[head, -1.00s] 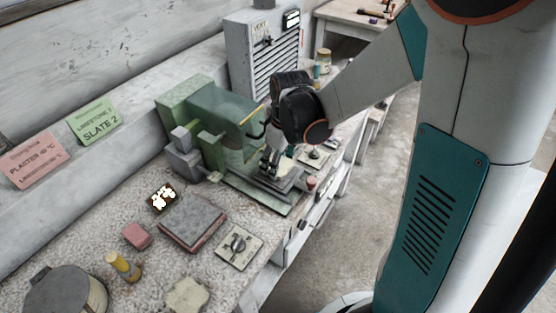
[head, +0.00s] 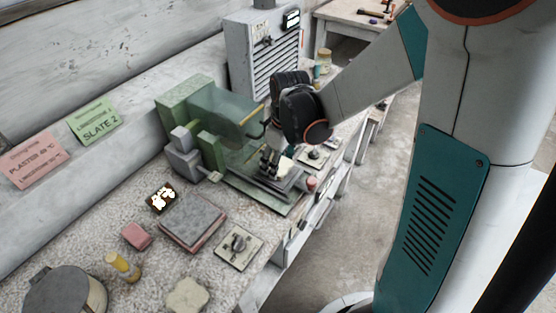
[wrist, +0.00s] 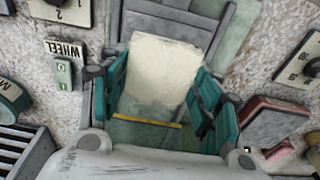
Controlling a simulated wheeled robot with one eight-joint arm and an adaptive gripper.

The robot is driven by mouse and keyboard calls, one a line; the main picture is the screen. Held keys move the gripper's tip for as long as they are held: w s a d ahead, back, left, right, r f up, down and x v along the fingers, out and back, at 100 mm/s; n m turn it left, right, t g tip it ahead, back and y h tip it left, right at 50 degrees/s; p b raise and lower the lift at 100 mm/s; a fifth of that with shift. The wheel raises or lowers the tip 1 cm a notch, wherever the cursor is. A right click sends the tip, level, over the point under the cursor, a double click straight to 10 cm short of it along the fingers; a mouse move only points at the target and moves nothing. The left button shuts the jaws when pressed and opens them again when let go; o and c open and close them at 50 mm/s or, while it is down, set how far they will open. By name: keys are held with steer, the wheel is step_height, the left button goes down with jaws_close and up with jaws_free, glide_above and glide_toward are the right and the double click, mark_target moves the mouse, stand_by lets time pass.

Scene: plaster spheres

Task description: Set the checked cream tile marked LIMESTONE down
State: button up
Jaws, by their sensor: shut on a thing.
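The cream tile (wrist: 163,68) shows in the wrist view between my gripper's two teal fingers; my gripper (wrist: 162,92) is shut on it. Its visible face is pale and plain; I cannot read a LIMESTONE mark or make out a check pattern. In the head view my gripper (head: 271,160) points down over the bed of the green machine (head: 208,125), and the tile is only a small pale patch (head: 286,164) beside the fingers. I cannot tell whether the tile touches the surface beneath.
A see-through guard with a yellow edge (head: 252,114) stands close to my gripper. A dial plate (head: 239,244), a grey-topped slab (head: 193,220), a pink block (head: 136,236) and a yellow cylinder (head: 122,266) occupy the near bench. A grey cabinet (head: 262,50) stands behind.

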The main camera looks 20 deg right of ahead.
steer(key=shift+f+b, duration=0.5)
steer(key=shift+f, duration=0.15)
steer(key=o, duration=1.3)
steer(key=shift+c, duration=0.2)
steer(key=shift+r, duration=0.15)
steer(key=shift+r+p, duration=1.5)
steer(key=shift+r, duration=0.35)
steer(key=shift+r, duration=0.15)
steer(key=s+r+m+t, duration=0.6)
steer(key=s+r+m, duration=0.1)
steer(key=s+r, duration=0.7)
steer(key=shift+s+h, duration=0.4)
